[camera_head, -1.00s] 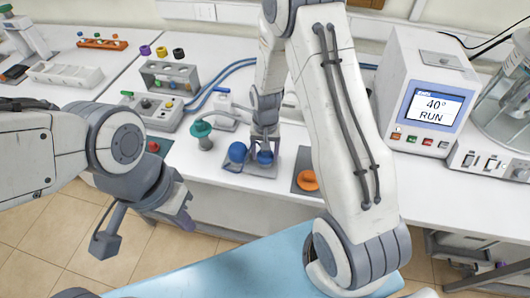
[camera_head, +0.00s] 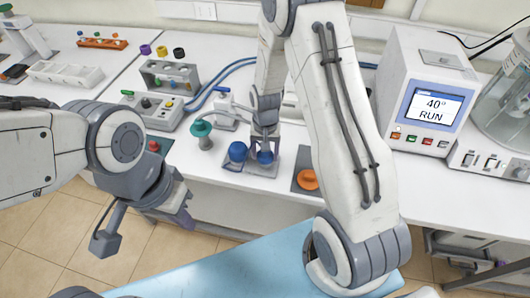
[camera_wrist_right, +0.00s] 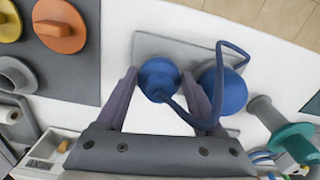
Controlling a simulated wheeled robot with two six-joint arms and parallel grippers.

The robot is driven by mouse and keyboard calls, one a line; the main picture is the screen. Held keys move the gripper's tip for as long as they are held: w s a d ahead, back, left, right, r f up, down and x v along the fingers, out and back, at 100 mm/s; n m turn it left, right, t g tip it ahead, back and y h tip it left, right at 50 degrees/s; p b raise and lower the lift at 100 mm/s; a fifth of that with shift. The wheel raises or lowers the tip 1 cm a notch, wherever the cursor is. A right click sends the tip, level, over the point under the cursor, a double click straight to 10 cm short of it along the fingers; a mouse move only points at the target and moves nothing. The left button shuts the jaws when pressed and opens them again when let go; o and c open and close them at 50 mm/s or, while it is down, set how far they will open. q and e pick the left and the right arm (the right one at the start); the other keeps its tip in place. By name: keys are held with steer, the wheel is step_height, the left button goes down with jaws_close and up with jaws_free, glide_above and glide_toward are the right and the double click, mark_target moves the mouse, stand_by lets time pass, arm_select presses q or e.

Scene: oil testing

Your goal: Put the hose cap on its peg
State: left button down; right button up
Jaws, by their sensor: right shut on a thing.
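My right gripper (camera_head: 264,146) points down over a small grey plate (camera_head: 262,172). It is shut on a blue cap (camera_head: 265,157), low over the plate; the cap also shows between the fingertips in the right wrist view (camera_wrist_right: 158,75). A thin blue cord (camera_wrist_right: 243,58) loops beside it. A second blue rounded piece (camera_head: 237,152) stands just left of it and also shows in the wrist view (camera_wrist_right: 223,90). I cannot make out a peg under the held cap; its underside is hidden. My left gripper (camera_head: 183,212) hangs in front of the bench, holding nothing visible; its fingertips are unclear.
A teal-topped post (camera_head: 203,130) stands left of the blue pieces. An orange knob (camera_head: 307,179) sits on a dark pad to the right. A grey control box (camera_head: 153,110), blue hoses (camera_head: 228,75) and a display unit (camera_head: 425,95) stand farther back.

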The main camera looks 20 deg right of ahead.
steer(key=shift+f+b, duration=0.45)
steer(key=shift+f, duration=0.2)
steer(key=o, duration=1.1)
steer(key=shift+c, duration=0.2)
step_height(320, 180, up, 11)
steer(key=p, duration=0.9)
steer(key=shift+r, duration=0.1)
